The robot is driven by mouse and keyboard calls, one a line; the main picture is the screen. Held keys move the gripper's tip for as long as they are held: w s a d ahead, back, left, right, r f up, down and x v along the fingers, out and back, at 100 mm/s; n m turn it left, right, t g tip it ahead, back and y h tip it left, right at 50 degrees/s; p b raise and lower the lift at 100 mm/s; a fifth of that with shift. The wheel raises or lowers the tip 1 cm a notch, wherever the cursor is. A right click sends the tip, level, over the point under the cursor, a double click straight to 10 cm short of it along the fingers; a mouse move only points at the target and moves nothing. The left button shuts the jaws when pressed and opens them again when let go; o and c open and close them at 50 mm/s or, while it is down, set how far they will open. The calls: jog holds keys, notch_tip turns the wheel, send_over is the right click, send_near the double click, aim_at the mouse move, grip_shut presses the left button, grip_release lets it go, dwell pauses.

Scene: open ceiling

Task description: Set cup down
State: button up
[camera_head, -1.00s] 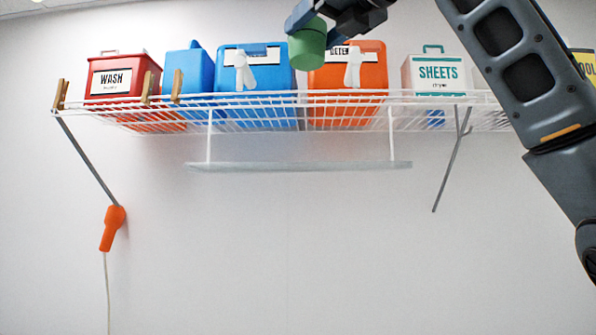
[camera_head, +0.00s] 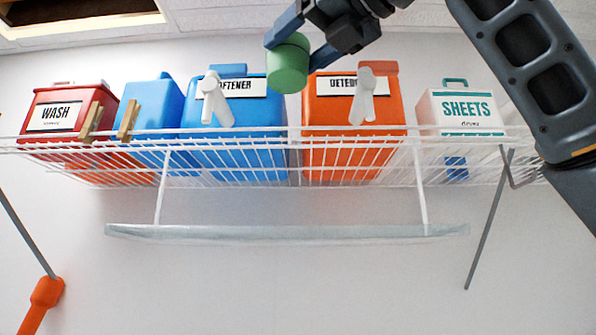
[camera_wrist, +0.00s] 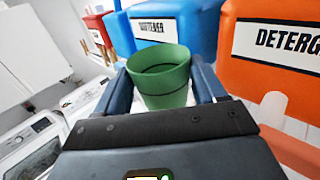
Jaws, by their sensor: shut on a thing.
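A green cup (camera_head: 288,66) is held between the fingers of my gripper (camera_head: 292,45). It is in front of the upper part of the blue softener box and left of the orange detergent box in the head view. In the wrist view the cup (camera_wrist: 160,76) sits between the two blue-grey fingers of my gripper (camera_wrist: 163,85), with its open rim facing the camera. Inside it a darker line shows, and I cannot tell whether it holds anything. The cup appears above the level of the wire shelf (camera_head: 250,140); I cannot tell its exact distance from it.
On the shelf stand a red WASH box (camera_head: 62,112), a blue softener box (camera_head: 235,130), an orange detergent box (camera_head: 352,120) and a white SHEETS box (camera_head: 460,112). Clothespins (camera_head: 92,121) clip the front edge. A clear tray (camera_head: 290,235) hangs below. White machines (camera_wrist: 85,100) stand lower left.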

notch_tip(320, 180, down, 21)
jog(key=shift+p, duration=1)
jog(key=shift+f, duration=0.15)
jog(key=o, duration=1)
jog(key=shift+r, duration=0.25)
jog(key=b+v, duration=0.3)
jog(key=v, duration=0.9)
jog(key=shift+f+b, duration=0.1)
jog(key=shift+b, duration=0.25)
